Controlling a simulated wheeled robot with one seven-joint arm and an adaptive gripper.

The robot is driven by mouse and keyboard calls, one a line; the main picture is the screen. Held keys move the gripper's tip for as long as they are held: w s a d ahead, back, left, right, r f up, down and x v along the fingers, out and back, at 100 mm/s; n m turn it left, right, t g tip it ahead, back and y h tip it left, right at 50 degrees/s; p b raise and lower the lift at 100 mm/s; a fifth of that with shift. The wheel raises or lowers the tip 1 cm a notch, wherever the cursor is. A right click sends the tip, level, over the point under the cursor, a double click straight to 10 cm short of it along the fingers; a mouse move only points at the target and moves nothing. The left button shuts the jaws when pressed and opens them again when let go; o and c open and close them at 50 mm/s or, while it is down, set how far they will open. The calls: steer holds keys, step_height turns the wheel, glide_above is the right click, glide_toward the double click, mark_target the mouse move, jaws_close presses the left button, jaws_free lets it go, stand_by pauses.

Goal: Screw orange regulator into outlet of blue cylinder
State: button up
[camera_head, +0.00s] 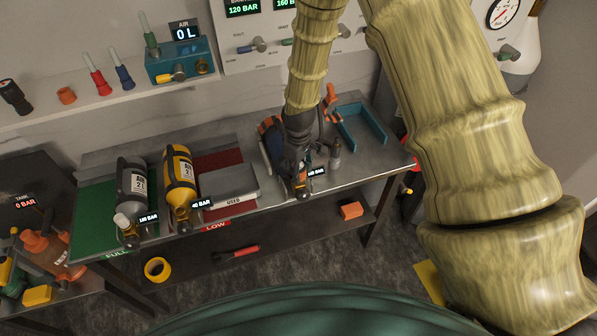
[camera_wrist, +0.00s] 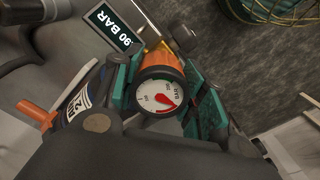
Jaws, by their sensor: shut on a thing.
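The orange regulator (camera_wrist: 161,62) sits between the green pads of my gripper (camera_wrist: 163,92) in the wrist view, its round white gauge facing the camera. My gripper is shut on it. In the head view my gripper (camera_head: 299,184) is low at the front edge of the bench, and the regulator is mostly hidden there. The blue cylinder (camera_head: 264,150) lies behind my gripper, largely covered by my arm. Part of its labelled body (camera_wrist: 82,100) shows left of the regulator in the wrist view. I cannot tell whether the regulator's thread is engaged in the outlet.
A grey cylinder (camera_head: 133,185) and a yellow cylinder (camera_head: 179,180) lie to the left on the bench (camera_head: 290,201). A grey case (camera_head: 228,184) is between them and my gripper. A small metal fitting (camera_head: 335,158) and a teal bracket (camera_head: 374,121) are to the right.

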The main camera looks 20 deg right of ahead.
steer(key=m, duration=0.4)
steer(key=o, duration=1.2)
